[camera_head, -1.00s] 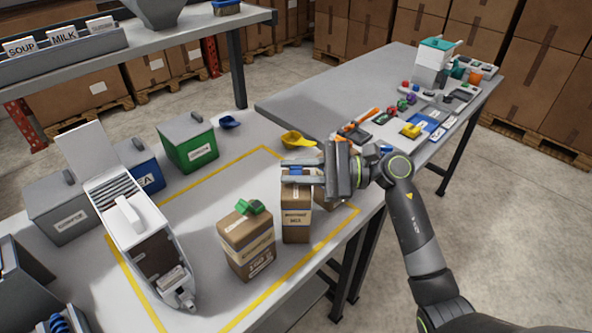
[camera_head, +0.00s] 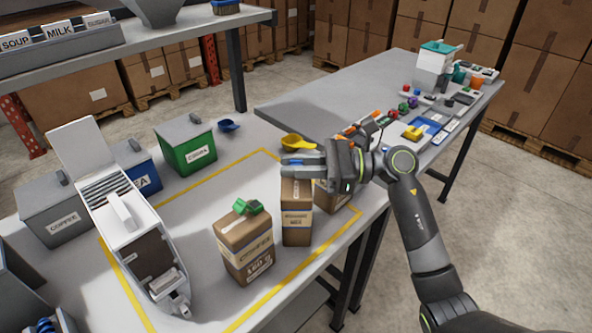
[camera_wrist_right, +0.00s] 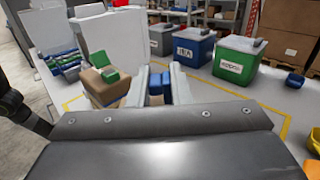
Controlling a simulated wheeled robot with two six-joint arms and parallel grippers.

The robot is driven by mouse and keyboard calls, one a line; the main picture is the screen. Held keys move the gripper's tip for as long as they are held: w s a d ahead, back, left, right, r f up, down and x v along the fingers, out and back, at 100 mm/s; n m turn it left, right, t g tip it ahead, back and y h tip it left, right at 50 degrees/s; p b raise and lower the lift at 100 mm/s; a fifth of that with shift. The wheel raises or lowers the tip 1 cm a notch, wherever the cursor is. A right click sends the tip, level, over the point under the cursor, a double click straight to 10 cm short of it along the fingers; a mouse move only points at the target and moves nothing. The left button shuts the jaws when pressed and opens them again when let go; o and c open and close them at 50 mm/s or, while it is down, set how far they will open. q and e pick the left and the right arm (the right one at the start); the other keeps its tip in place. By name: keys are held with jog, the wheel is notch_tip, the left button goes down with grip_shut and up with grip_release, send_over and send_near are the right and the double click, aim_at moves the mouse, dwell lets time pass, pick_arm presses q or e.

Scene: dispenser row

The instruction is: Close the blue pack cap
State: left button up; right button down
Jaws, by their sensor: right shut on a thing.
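The brown pack labelled as a milk pack (camera_head: 297,220) stands upright on the near table, inside the yellow outline. My right gripper (camera_head: 302,166) reaches over its top from the right. In the right wrist view a blue cap (camera_wrist_right: 156,84) sits between the two pale fingers of my right gripper (camera_wrist_right: 159,88), which is shut on it. In the head view the fingers mostly hide this cap. I cannot tell whether the cap is fully seated. My left gripper is not in view.
A coffee pack (camera_head: 245,250) with a green cap (camera_head: 248,207) stands left of the milk pack. Another brown pack (camera_head: 335,195) stands close on its right, partly hidden. A white dispenser (camera_head: 128,235), a green bin (camera_head: 187,145) and a yellow scoop (camera_head: 297,142) are nearby.

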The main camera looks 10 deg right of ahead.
jog(key=shift+w+m, duration=0.15)
jog(key=shift+m, duration=0.45)
jog(key=shift+r, duration=0.1)
jog(key=c, duration=1.5)
grip_release()
jog(key=shift+o, duration=0.2)
jog(key=s+d+b, duration=0.2)
jog(key=d+b, duration=0.3)
jog(key=d, duration=1.2)
jog(key=shift+s+d+b, duration=0.15)
jog(key=shift+s+b, duration=0.2)
